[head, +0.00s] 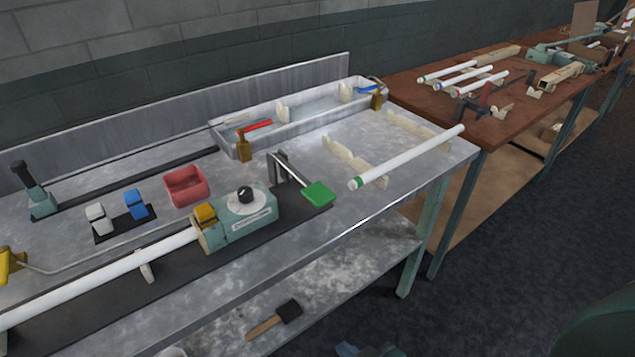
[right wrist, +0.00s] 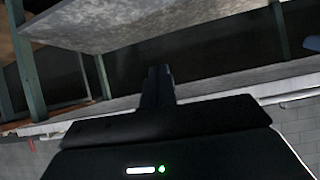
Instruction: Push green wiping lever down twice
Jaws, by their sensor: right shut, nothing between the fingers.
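The green wiping lever (head: 318,194) is a flat green pad on a thin metal arm at the right end of the teal machine (head: 246,218). Its arm rises back to an upright metal bracket, and the pad sits near the table's front edge. My left gripper is not in view.
A white tube (head: 408,156) rests on wooden supports right of the lever. A red bin (head: 186,186) and a trough (head: 300,112) stand behind the machine. A brush (head: 284,315) lies on the lower shelf.

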